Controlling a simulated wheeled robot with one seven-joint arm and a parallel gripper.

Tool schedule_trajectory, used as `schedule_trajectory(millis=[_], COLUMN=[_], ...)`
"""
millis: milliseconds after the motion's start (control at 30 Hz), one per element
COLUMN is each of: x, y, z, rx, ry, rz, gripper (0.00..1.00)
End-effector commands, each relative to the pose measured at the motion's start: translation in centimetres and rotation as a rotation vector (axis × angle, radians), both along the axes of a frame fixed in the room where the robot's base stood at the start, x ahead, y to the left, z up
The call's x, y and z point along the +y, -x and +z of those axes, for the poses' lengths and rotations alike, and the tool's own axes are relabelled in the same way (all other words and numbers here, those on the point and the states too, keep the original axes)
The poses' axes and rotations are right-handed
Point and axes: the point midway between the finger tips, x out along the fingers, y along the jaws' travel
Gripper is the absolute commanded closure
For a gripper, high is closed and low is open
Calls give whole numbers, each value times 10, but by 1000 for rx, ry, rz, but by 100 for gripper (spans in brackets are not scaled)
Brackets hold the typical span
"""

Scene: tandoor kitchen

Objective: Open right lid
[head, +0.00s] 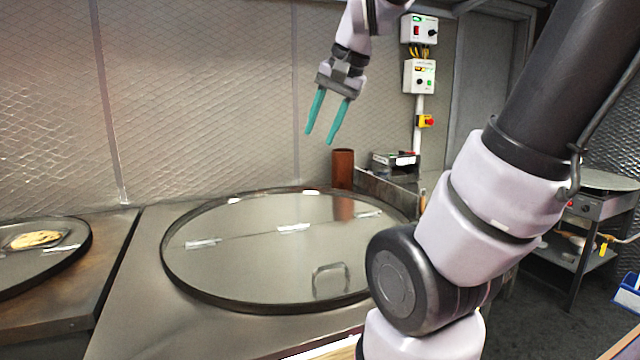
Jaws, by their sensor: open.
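The right lid (255,264) is a large round shiny metal cover with a dark rim, lying flat on the steel counter. A seam with several hinge-like plates crosses it. A small metal handle (331,280) stands on its front half. The lid looks closed; its right edge is partly hidden by my arm. My gripper (322,138) has two teal fingers, spread apart and empty, pointing down. It appears in the air above the far side of the lid, well away from the handle.
Another round lid (65,262) with a flatbread (36,240) on it is at the left. A brown cylinder (343,169) stands behind the right lid. Control boxes (419,76) hang on the wall. A metal stand (592,210) is at the right. Bare steel counter (130,300) lies between the lids.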

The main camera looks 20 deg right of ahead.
Motion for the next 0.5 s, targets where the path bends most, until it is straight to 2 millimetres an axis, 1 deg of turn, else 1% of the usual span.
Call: schedule_trajectory(millis=[167, 233, 400, 500], x=[-14, -22, -42, -52], y=[-40, -62, -114, -138], z=[-5, -10, -31, -44], rx=[137, 210, 370, 434], ry=[-58, -77, -86, -70], rz=[-172, -274, -553, -695], gripper=[56, 56, 56, 56])
